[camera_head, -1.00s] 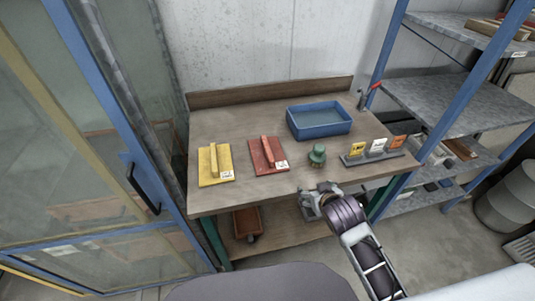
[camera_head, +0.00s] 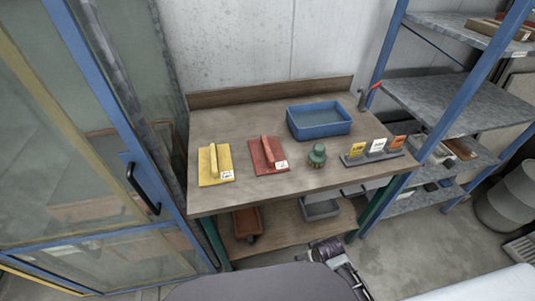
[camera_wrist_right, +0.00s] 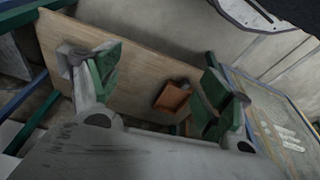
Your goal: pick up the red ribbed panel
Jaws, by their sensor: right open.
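The red ribbed panel (camera_head: 258,156) lies flat on the workbench in the head view. It has a raised red bar along its middle and a white label at its near right corner. My right arm shows at the bottom of the head view, below the bench front, well apart from the panel. Its fingers are hard to make out there. In the right wrist view my right gripper (camera_wrist_right: 160,88) is open and empty, with green finger pads spread apart. The red panel cannot be made out in the wrist view. My left gripper is not in view.
A yellow panel (camera_head: 207,168) lies left of the red one. A green knobbed object (camera_head: 317,155), blue tray (camera_head: 321,131) and card stand (camera_head: 372,160) are to its right. An orange bin (camera_head: 246,221) sits on the lower shelf. A glazed blue-framed door (camera_head: 119,90) stands left.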

